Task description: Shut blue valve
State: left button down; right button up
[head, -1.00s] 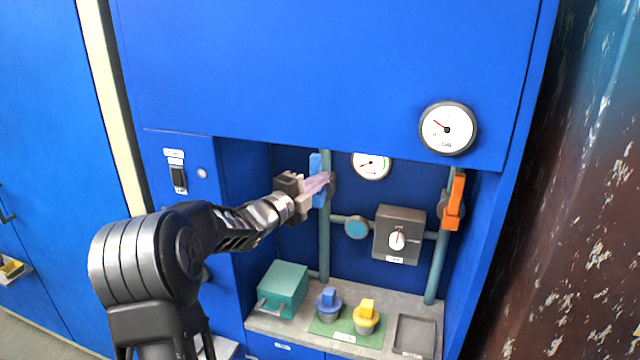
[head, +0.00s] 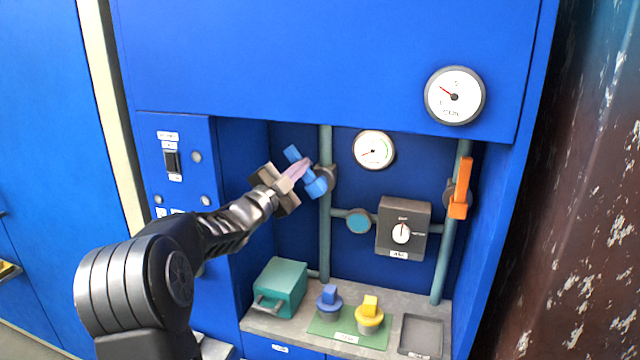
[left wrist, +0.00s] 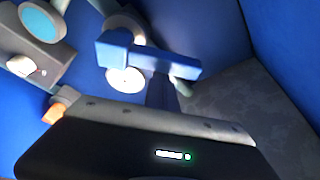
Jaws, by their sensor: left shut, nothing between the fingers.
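The blue valve handle (head: 317,186) sits on the left upright pipe in the recess, tilted with its upper end leaning left. It also shows in the left wrist view as a blue bar (left wrist: 170,64) at the top middle. My left gripper (head: 301,168) is shut and empty. Its fingertips overlap the middle of the handle in the head view; I cannot tell whether they touch it. The orange valve handle (head: 461,188) is nearly upright on the right pipe. My right gripper is not in view.
A grey box with a dial (head: 403,232) and a gauge (head: 373,150) are between the pipes. A teal box (head: 280,288), a blue-topped plug (head: 328,302), a yellow-topped plug (head: 369,314) and a grey tray (head: 421,337) are on the shelf below.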

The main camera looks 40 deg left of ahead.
pick_arm(q)
jog(key=s+a+f+n+y+b, duration=0.1)
jog(key=a+f+n+y+b, duration=0.3)
jog(key=n+b, duration=0.9)
jog(key=shift+s+f+n+y, duration=0.2)
jog(key=shift+f+n+y, duration=0.4)
jog(key=shift+n+y, duration=0.3)
notch_tip(320, 180, up, 5)
jog(key=p, duration=0.2)
jog(key=b+v, duration=0.2)
jog(key=v, duration=0.8)
jog(key=shift+f, duration=0.45)
